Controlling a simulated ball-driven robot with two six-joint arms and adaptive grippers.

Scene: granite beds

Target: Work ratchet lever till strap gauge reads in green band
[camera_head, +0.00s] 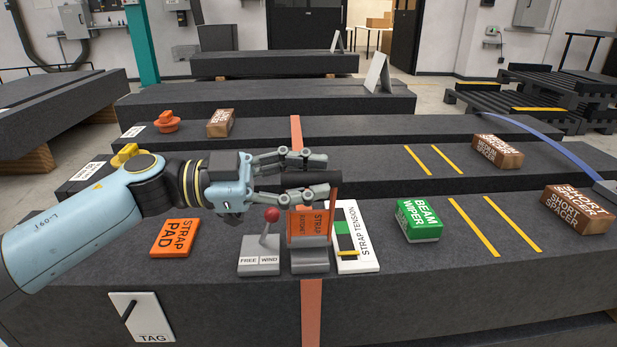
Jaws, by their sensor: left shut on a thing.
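My left gripper (320,175) reaches over the ratchet and is shut on the black grip of the ratchet lever (325,181). The orange-faced ratchet (309,226) sits on a grey base, with the salmon strap (311,310) running down the granite's front. Right of it, the white strap tension gauge (366,259) has a green band (341,228) above a dark stretch. A yellow bar (348,253) lies low on it, below the green. A red-knobbed selector (271,214) left of the ratchet leans slightly toward WIND. My right gripper is not in view.
An orange strap pad (174,238) lies left, a green beam wiper (419,220) right of the gauge. A white tag (141,317) hangs in front. Clear granite lies between the yellow lines.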

